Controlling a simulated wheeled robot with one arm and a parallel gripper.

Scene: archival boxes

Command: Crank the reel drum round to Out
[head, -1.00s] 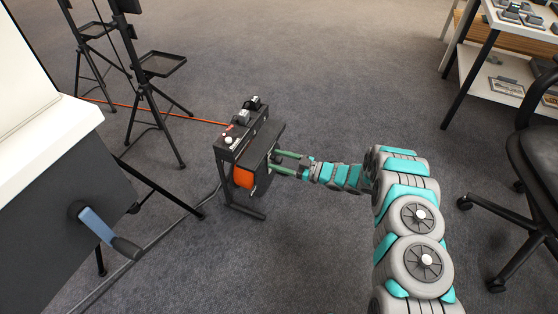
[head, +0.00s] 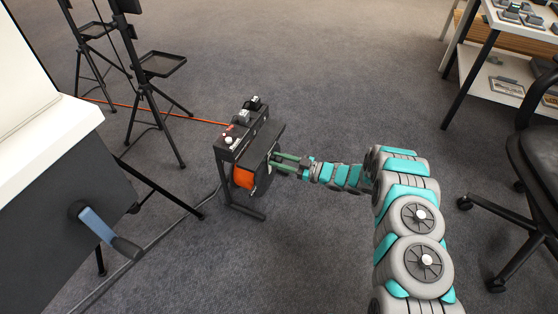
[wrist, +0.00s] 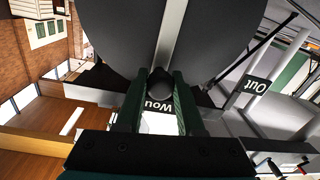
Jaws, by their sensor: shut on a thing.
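The reel unit (head: 228,155) is a black box on a floor stand, with an orange drum (head: 243,178) showing at its side. My gripper (head: 272,161) reaches it from the right. In the wrist view, my green fingers (wrist: 160,90) are shut on a dark round crank handle (wrist: 160,84). Behind it is a big dark disc (wrist: 125,35) with a pale stripe (wrist: 172,38) running towards the handle.
An orange cable (head: 160,112) runs from the reel unit towards black stands (head: 150,85). A dark box with a blue-armed crank (head: 97,224) stands at near left. An office chair (head: 530,165) and white table (head: 500,50) are at right. Carpet behind the reel is clear.

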